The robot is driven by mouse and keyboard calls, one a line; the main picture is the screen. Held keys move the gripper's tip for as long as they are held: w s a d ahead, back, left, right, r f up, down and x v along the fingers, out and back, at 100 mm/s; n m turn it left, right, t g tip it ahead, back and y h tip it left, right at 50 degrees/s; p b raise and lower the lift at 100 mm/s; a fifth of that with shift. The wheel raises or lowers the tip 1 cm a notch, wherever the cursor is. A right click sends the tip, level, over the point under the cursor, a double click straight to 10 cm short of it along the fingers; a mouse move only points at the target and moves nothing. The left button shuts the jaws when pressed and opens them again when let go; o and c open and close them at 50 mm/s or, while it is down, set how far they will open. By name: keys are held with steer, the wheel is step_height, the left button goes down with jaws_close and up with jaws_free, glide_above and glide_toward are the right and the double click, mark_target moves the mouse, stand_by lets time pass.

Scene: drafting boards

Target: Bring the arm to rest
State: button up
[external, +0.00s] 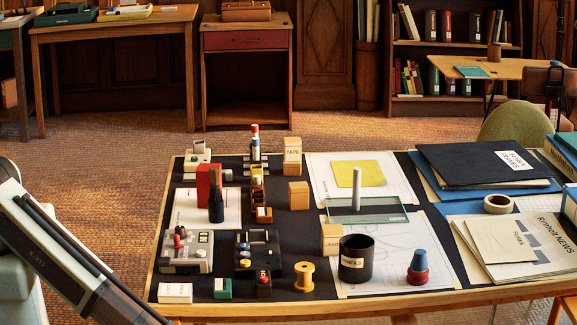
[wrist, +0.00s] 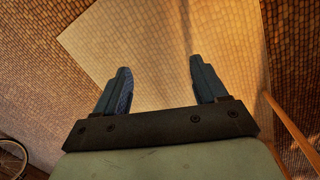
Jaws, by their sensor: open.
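My gripper shows in the wrist view (wrist: 158,85). Its two dark fingers stand apart with nothing between them. Beyond them is only the tiled floor (wrist: 165,50), partly sunlit. In the external view my arm crosses the lower left corner, left of the drafting table (external: 400,306), and the gripper's fingers cannot be seen there. The arm appears clear of the things on the table.
The table holds small devices, a black cup (external: 357,262), a yellow spool (external: 304,276), a glass plate (external: 385,211), wooden blocks and papers. Folders (external: 480,165) and a tape roll (external: 498,203) lie at the right. Desks and a bookshelf (external: 455,60) stand behind. Floor between is open.

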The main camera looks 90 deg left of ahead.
steer(key=s+a+n+g, duration=0.1)
steer(key=s+a+g, duration=0.1)
steer(key=s+a, duration=0.7)
steer(key=s+a+n+g, duration=0.2)
steer(key=s+a, duration=0.7)
steer(key=s, duration=0.7)
steer(key=shift+s+a+n+g, duration=0.2)
steer(key=shift+s+n+g, duration=0.1)
steer(key=shift+g, duration=0.3)
steer(key=shift+f, duration=0.1)
